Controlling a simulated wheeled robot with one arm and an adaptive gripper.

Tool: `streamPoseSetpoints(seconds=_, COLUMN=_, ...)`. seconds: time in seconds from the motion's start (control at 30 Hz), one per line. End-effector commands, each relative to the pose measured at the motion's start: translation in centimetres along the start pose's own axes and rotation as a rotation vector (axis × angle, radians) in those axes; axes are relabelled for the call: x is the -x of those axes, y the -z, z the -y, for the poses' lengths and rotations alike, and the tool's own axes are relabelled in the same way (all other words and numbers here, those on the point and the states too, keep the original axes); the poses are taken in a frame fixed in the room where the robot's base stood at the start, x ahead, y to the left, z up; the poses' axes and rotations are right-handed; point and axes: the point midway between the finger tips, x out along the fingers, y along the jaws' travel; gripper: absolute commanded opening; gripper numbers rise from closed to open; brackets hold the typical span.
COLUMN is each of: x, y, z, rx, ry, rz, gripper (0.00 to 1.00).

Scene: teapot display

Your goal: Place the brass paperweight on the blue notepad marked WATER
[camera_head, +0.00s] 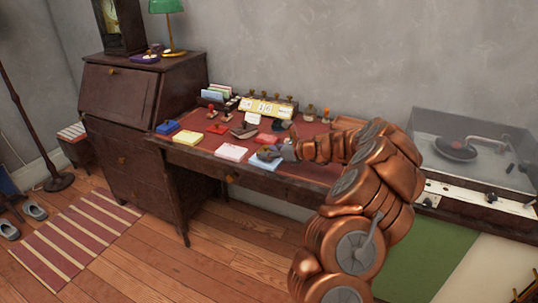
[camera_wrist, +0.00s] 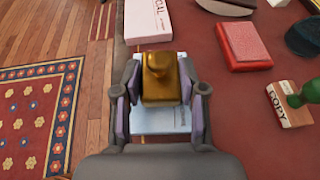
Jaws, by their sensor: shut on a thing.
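The brass paperweight (camera_wrist: 162,80) is between the fingers of my gripper (camera_wrist: 160,88), which is shut on it. A light blue notepad (camera_wrist: 162,122) lies directly below it in the wrist view. In the head view, my gripper (camera_head: 276,152) is low over this light blue notepad (camera_head: 262,163) at the desk's front edge. I cannot tell whether the paperweight touches the pad. The pad's print is too small and partly hidden to read as WATER. A darker blue pad (camera_head: 167,127) lies at the desk's left end.
On the desk (camera_head: 290,176), a pink-sided white notepad (camera_head: 231,152) lies left of the light blue one. A yellow pad (camera_head: 187,137) is farther left. A red pad (camera_wrist: 245,47) and a green-handled stamp marked COPY (camera_wrist: 290,105) are nearby. A record player (camera_head: 470,150) stands right.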

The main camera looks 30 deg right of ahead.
Motion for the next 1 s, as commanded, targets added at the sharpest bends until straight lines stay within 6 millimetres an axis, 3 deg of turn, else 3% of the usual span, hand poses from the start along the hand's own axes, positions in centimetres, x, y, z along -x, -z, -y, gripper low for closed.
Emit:
streamPoseSetpoints(seconds=0.43, x=-0.36, y=0.80, z=-0.02, rx=-0.001, ry=0.000, rz=0.001, gripper=0.00)
streamPoseSetpoints(seconds=0.47, x=-0.35, y=0.83, z=-0.02, rx=0.000, ry=0.000, rz=0.000, gripper=0.44)
streamPoseSetpoints(seconds=0.5, x=-0.34, y=0.81, z=-0.02, rx=0.000, ry=0.000, rz=0.000, gripper=0.48)
streamPoseSetpoints(seconds=0.7, x=-0.35, y=0.82, z=-0.02, rx=-0.001, ry=0.000, rz=0.000, gripper=0.66)
streamPoseSetpoints(seconds=1.0, x=-0.29, y=0.70, z=-0.02, rx=-0.001, ry=0.000, rz=0.000, gripper=0.66)
